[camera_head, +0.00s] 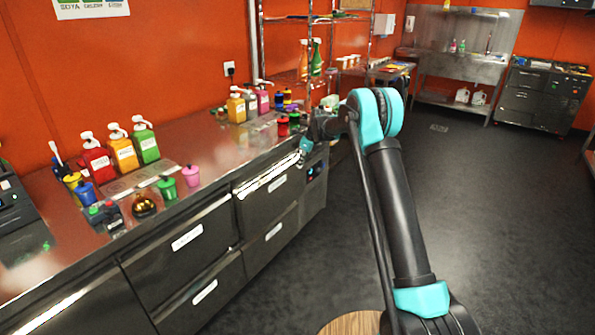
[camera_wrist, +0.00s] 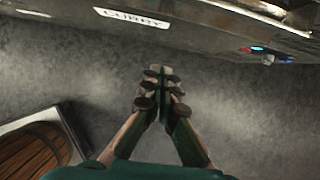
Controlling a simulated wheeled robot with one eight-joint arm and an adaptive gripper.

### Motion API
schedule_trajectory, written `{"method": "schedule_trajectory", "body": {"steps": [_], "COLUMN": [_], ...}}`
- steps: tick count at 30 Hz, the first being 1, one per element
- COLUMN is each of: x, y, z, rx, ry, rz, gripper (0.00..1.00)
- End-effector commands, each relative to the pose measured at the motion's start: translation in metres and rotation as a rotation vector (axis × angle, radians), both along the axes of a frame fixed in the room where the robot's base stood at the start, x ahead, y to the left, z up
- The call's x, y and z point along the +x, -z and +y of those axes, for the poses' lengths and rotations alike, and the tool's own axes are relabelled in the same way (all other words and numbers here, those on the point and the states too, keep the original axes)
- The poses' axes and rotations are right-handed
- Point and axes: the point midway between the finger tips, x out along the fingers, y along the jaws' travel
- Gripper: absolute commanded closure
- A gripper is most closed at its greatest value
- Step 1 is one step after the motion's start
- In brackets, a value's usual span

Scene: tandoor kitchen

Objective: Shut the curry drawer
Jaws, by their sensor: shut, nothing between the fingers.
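The drawer front labelled CURRY (camera_wrist: 175,32) crosses the top of the wrist view. In the head view, the upper right drawer (camera_head: 262,200) beside the control panel appears to be this one, but its label is too small to read. A bright strip along its top edge suggests a small gap; how far it stands out I cannot tell. My gripper (camera_wrist: 160,82) is shut and empty, its fingertips just short of the drawer front in the wrist view. In the head view my gripper (camera_head: 304,150) is at the right end of that drawer's top edge; contact is unclear.
The steel counter (camera_head: 228,150) carries sauce bottles, small pots and jars. Another drawer (camera_head: 262,250) lies below, and more are to the left. The dark floor (camera_head: 480,200) to the right is open.

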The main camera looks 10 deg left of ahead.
Motion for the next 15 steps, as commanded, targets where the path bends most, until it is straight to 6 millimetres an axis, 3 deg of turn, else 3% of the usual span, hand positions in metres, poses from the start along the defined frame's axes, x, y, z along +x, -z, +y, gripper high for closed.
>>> {"method": "schedule_trajectory", "body": {"steps": [4,8,11,15], "x": [-0.003,-0.015,-0.04,-0.092], "y": [-0.01,-0.007,0.002,0.013], "z": [-0.004,0.004,0.019,0.04], "rx": [0.001,0.028,0.081,0.181], "ry": [0.0,-0.004,-0.01,-0.013], "rz": [0.0,-0.017,-0.05,-0.109], "gripper": [1.0,1.0,1.0,1.0]}}
